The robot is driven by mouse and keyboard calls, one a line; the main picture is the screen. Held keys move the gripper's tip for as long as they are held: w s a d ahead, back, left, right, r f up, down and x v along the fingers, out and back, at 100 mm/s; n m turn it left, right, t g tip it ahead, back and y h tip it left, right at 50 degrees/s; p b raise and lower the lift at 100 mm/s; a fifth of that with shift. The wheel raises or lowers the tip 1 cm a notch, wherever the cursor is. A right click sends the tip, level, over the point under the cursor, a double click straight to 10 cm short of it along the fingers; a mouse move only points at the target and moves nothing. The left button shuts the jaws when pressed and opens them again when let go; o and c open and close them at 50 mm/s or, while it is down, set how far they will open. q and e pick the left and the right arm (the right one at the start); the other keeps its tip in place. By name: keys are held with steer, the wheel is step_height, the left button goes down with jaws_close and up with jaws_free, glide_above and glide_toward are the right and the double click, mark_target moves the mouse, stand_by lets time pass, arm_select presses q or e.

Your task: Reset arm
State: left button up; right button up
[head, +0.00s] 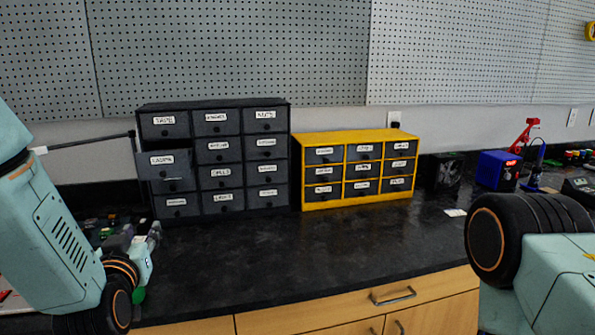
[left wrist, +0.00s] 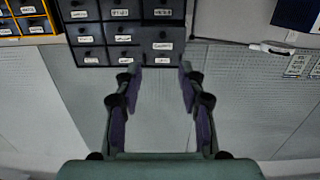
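My left gripper (head: 152,236) is at the lower left of the head view, in front of the black drawer cabinet (head: 212,105) and apart from it. In the left wrist view, my left gripper (left wrist: 160,74) shows two fingers spread apart with nothing between them. The cabinet stands beyond the fingertips there, seen upside down. One labelled drawer (head: 165,160) in the cabinet's left column stands pulled out; the other drawers look closed. My right arm shows at the right edge of the head view, but its gripper is out of view.
A yellow cabinet (head: 358,135) with small black drawers stands right of the black one. A blue device (head: 496,170) and a red tool (head: 523,134) are farther right. The dark countertop (head: 300,250) is clear in the middle. Small parts (head: 100,228) lie at left.

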arm_select(q)
steer(key=s+d+f+m+g+h, duration=0.1)
steer(key=s+d+f+g, duration=0.2)
steer(key=f, duration=0.4)
steer(key=s+f+g+h, duration=0.1)
steer(key=s+f+g, duration=0.2)
steer(key=s+f, duration=0.35)
steer(key=s+d+f+m+g+h, duration=0.15)
steer(key=s+f, duration=0.25)
steer(key=f, duration=0.4)
steer(key=s+d+f+g, duration=0.1)
steer(key=s+f+g, duration=0.3)
steer(key=s, duration=0.8)
steer(key=s+d+f+g, duration=0.1)
steer(key=s+f+g, duration=0.4)
steer(key=s+f, duration=0.4)
steer(key=s, duration=0.4)
steer(key=shift+d+f, duration=0.15)
steer(key=shift+d, duration=0.1)
steer(key=shift+s, duration=0.15)
